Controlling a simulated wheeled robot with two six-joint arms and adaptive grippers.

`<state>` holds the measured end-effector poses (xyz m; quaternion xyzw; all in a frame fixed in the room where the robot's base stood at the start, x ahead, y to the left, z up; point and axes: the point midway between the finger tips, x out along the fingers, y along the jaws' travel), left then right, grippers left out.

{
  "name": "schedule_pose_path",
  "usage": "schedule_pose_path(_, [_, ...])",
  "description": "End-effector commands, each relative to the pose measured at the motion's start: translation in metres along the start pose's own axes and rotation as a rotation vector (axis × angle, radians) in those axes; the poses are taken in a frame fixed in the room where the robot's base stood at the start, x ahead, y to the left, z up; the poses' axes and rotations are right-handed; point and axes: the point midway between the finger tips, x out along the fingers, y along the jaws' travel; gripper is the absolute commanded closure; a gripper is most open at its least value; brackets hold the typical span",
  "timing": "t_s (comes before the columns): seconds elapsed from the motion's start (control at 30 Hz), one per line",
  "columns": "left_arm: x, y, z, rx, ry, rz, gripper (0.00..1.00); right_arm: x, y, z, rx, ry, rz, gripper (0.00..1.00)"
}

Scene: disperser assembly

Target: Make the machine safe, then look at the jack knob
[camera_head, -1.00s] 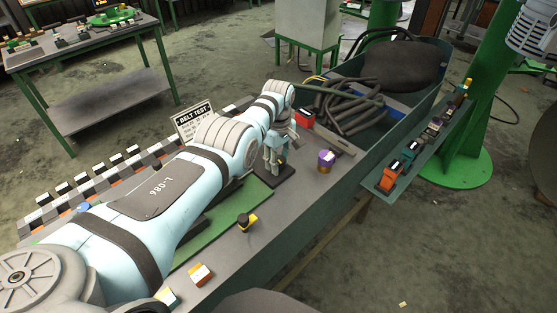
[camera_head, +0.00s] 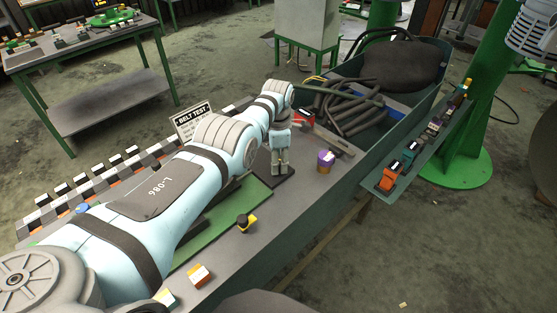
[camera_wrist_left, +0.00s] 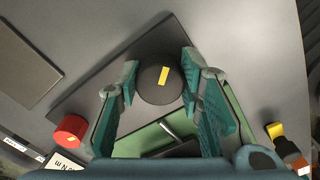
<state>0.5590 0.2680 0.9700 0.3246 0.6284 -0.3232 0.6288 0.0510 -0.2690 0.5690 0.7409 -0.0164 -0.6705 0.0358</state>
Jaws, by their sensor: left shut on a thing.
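My left gripper (camera_head: 280,166) is lowered over a dark plate (camera_head: 290,177) on the bench. In the left wrist view its fingers (camera_wrist_left: 160,88) are shut on a dark round knob (camera_wrist_left: 150,78) with a yellow mark on top. The knob sits on the dark plate, which also shows there (camera_wrist_left: 105,82). In the head view the gripper hides the knob. The frames do not make clear whether it is the jack knob. My right gripper is in neither view.
A red round button (camera_wrist_left: 71,130) is left of the fingers in the wrist view. A purple-sided cylinder (camera_head: 326,161) and a black-and-yellow knob (camera_head: 245,222) stand on the bench. A "BELT TEST" sign (camera_head: 192,120) is behind my arm. A bin of hoses (camera_head: 388,135) is at the far end.

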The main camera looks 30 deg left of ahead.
Motion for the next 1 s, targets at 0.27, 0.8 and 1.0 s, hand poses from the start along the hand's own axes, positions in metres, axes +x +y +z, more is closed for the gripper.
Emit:
schedule_pose_path(0.27, [0.0013, -0.0001, -0.0014, -0.259, 0.003, -0.002, 0.94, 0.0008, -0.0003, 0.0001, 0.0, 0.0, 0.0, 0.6])
schedule_pose_path(0.8, [0.0023, -0.0011, -0.0017, -0.659, 0.006, -0.004, 0.94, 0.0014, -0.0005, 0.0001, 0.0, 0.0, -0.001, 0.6])
schedule_pose_path(1.0, [0.0026, -0.0015, -0.0018, -0.72, 0.007, -0.005, 0.94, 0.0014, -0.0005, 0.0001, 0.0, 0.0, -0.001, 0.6])
